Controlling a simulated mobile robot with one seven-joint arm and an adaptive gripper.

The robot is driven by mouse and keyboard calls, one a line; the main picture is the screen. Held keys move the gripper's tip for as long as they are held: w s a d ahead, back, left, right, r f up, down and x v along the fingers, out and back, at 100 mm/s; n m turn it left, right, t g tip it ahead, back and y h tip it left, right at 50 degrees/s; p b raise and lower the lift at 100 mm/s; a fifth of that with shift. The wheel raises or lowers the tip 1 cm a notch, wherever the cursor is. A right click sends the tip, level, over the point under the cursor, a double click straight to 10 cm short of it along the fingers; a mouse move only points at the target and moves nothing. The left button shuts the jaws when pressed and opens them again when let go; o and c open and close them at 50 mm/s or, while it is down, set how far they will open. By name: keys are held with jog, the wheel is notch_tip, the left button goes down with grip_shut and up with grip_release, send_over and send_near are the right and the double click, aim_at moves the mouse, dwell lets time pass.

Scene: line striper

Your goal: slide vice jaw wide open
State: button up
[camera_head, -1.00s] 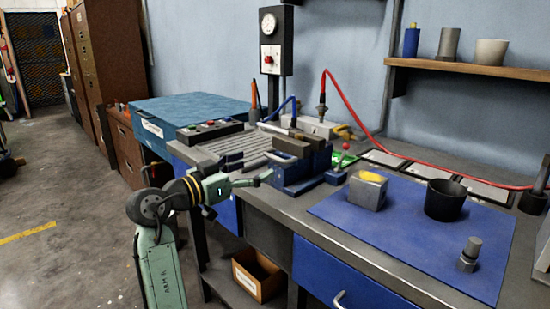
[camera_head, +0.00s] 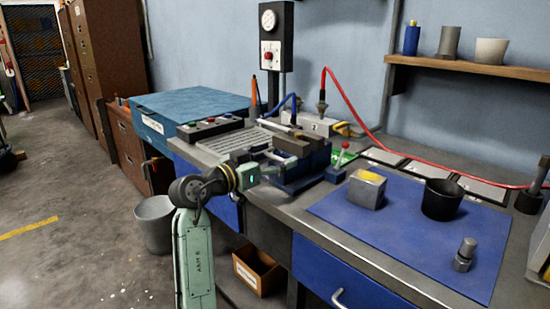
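The blue vice (camera_head: 303,178) stands on the bench near its front edge, with grey jaw blocks (camera_head: 294,143) on top. The gap between the jaws is too small to tell from here. My arm reaches in from the lower left. My gripper (camera_head: 272,170) is at the vice's left front side, beside or against it; contact cannot be told. Its fingers are tiny and blend with the dark vice parts, so their opening is unclear. A small lever with a red knob (camera_head: 345,146) stands to the right of the vice.
A grey slotted plate (camera_head: 235,140) and a button box (camera_head: 210,127) lie left of the vice. A blue mat (camera_head: 400,235) on the right holds a yellow-topped block (camera_head: 367,190), a black cup (camera_head: 442,199) and a metal bolt (camera_head: 465,254). A bucket (camera_head: 154,224) stands on the floor.

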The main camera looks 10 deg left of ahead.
jog(key=c, duration=1.1)
jog(key=b+v, duration=0.2)
jog(key=v, duration=0.4)
jog(key=shift+s+a+f, duration=0.15)
jog(key=shift+s, duration=0.05)
jog(key=o, duration=1.4)
jog(key=shift+s, duration=0.1)
jog(key=shift+a, duration=0.15)
jog(key=v, duration=1.1)
jog(key=shift+s, duration=0.3)
jog(key=shift+r, duration=0.25)
